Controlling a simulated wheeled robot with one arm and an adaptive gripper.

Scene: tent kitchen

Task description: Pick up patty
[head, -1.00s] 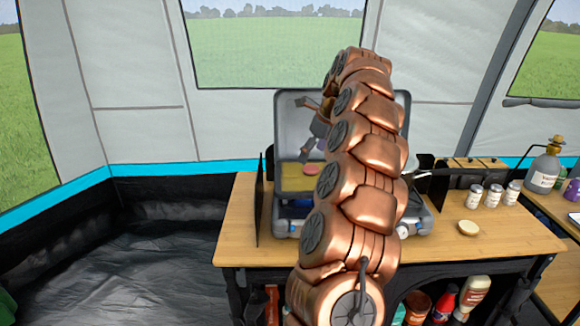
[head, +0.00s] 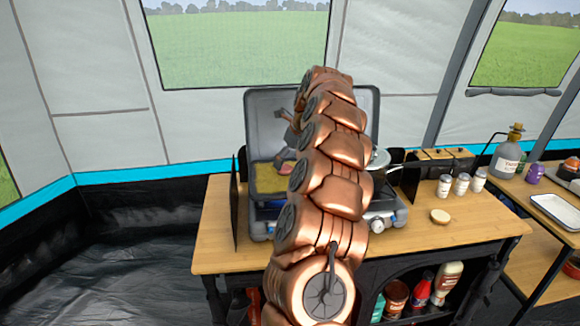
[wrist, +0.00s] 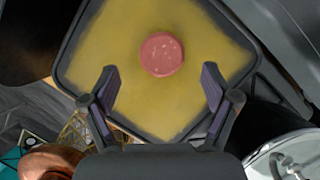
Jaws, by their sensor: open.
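The patty (wrist: 161,54) is a round pink disc lying on a yellow square pan (wrist: 110,38) with a dark rim. In the wrist view it is ahead of my gripper (wrist: 158,84), centred between the two fingers and beyond their tips. My gripper is open and empty. In the head view the patty (head: 288,168) is partly hidden by my arm and gripper, on the yellow pan (head: 266,181) at the left of the open camp stove (head: 258,108).
A silver pot (head: 378,170) stands on the stove right of the pan; its lid (wrist: 285,155) is near the right finger. A bun half (head: 440,216) and several white jars (head: 462,184) are on the table to the right. The left tabletop (head: 216,215) is mostly clear.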

